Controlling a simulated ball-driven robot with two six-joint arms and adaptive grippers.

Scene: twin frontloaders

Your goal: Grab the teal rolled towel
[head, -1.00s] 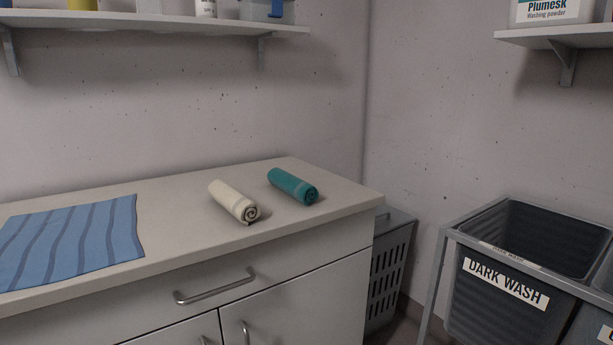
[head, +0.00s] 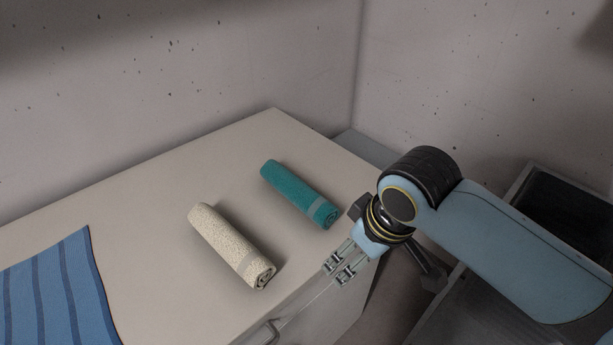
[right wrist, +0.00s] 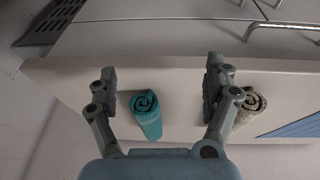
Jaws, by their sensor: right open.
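The teal rolled towel (head: 298,193) lies on the counter near its right end, with a paler band near its front end. In the right wrist view the teal towel (right wrist: 147,115) shows its spiral end between the two fingers, apart from both. My right gripper (head: 338,268) is open and empty, at the counter's front edge, just in front and to the right of the teal towel. It also shows in the right wrist view (right wrist: 160,80) with its fingers spread. My left gripper is not in view.
A cream rolled towel (head: 230,245) lies left of the teal one, close to a finger in the right wrist view (right wrist: 250,103). A striped blue cloth (head: 55,292) lies further left on the counter (head: 150,205). Walls stand behind. A dark bin (head: 575,205) is at right.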

